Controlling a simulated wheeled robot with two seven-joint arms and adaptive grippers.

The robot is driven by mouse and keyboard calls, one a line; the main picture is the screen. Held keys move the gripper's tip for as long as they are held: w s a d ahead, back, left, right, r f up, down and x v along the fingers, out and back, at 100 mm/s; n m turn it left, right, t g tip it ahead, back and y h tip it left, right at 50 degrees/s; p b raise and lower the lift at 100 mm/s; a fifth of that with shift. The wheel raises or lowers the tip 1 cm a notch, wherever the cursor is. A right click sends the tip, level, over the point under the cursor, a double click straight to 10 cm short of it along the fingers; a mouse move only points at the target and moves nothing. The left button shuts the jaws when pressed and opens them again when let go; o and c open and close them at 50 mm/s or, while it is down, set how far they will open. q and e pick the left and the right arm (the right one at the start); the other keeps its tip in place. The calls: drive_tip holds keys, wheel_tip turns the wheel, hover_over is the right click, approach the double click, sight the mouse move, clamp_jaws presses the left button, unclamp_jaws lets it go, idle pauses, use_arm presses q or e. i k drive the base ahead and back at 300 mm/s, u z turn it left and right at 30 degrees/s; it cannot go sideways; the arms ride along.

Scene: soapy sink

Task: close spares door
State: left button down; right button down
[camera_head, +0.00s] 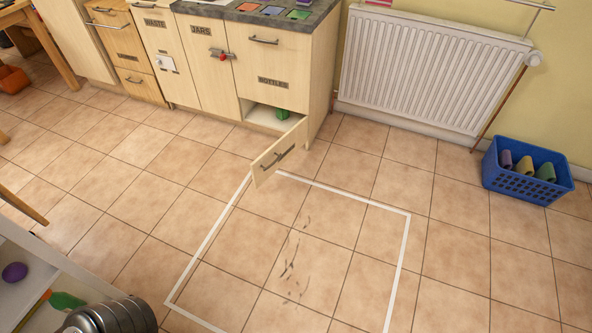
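A low pale wood door (268,166) stands open at the bottom right of the kitchen cabinet. It swings out over the floor from the cabinet's right side, with a dark bar handle (279,156) on its face. I can make out no name on it, so I cannot confirm that it is the spares door. The low compartment (263,116) behind it is open, and a green object (282,114) sits inside near the right. Neither of my grippers is in view.
Panels marked WASTE (156,23), JARS (203,30) and BOTTLES (273,83) appear shut. A radiator (430,70) and a blue basket (524,183) stand right. A shelf unit (40,262) with a purple ball (14,272) is lower left.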

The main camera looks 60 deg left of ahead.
sight(285, 153)
drive_tip(key=z, duration=0.05)
drive_tip(key=i, duration=0.75)
drive_tip(key=u, duration=0.8)
drive_tip(key=i, duration=0.5)
drive_tip(key=u, duration=0.55)
